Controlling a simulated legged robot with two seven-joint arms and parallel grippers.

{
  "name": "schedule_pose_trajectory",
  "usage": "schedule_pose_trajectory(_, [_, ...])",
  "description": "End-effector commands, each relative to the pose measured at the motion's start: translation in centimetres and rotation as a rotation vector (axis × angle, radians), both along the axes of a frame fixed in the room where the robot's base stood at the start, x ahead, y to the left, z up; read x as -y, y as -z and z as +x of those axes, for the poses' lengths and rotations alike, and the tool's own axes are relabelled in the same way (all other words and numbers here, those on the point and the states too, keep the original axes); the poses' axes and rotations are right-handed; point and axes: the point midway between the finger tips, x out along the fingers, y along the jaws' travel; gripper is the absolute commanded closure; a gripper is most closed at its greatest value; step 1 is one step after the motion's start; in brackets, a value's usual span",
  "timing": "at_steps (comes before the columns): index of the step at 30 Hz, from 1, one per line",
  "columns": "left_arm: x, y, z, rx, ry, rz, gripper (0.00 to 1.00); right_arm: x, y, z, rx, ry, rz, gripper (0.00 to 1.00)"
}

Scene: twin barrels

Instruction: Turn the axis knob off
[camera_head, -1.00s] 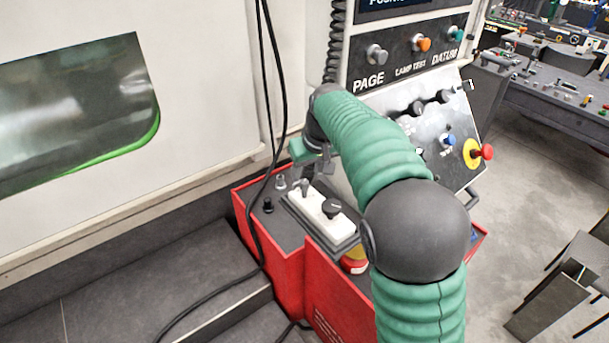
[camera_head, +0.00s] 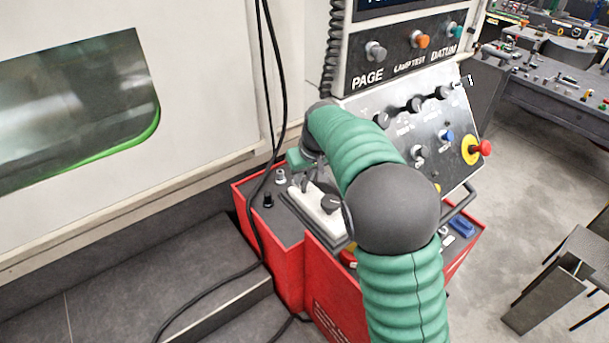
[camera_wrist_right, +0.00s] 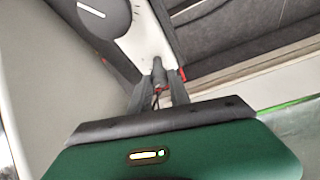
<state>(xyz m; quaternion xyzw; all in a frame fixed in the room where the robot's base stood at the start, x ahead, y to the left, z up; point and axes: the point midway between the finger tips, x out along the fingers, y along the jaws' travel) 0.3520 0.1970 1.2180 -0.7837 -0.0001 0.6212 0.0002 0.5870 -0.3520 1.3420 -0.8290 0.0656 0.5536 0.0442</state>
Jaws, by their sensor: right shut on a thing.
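My right gripper (camera_head: 308,181) reaches down from the green-sleeved arm to the white plate (camera_head: 318,213) on top of the red box. In the right wrist view its two dark fingers (camera_wrist_right: 159,88) are shut around a small dark upright knob (camera_wrist_right: 158,70) on the white plate (camera_wrist_right: 150,35). In the head view the fingers largely hide this knob. Beside it on the same plate is a round black knob (camera_head: 331,204), which shows in the wrist view as a dark dial (camera_wrist_right: 95,20) with a white line. I cannot read which is the axis knob. My left gripper is out of view.
The red box (camera_head: 290,262) also bears small switches (camera_head: 268,200) left of the plate. A tilted panel (camera_head: 425,130) with knobs and a red button (camera_head: 484,148) stands behind my arm. Black cables (camera_head: 256,225) hang at the left.

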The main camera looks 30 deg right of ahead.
Motion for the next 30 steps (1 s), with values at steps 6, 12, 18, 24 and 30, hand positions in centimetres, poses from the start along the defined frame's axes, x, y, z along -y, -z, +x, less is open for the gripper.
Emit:
schedule_pose_trajectory(6, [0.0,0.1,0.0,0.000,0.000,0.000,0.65,0.0,0.1,0.0,0.000,-0.006,0.000,1.00])
schedule_pose_trajectory(12, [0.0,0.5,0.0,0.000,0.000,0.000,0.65,0.1,0.2,0.0,0.000,-0.054,0.002,1.00])
schedule_pose_trajectory(18, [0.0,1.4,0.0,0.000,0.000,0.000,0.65,0.3,0.3,0.0,0.000,-0.173,0.001,1.00])
schedule_pose_trajectory(24, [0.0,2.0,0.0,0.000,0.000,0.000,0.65,0.4,0.3,0.0,0.000,-0.348,0.001,1.00])
schedule_pose_trajectory(30, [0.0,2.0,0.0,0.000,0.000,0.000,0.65,0.5,0.1,0.0,-0.001,-0.538,0.002,1.00])
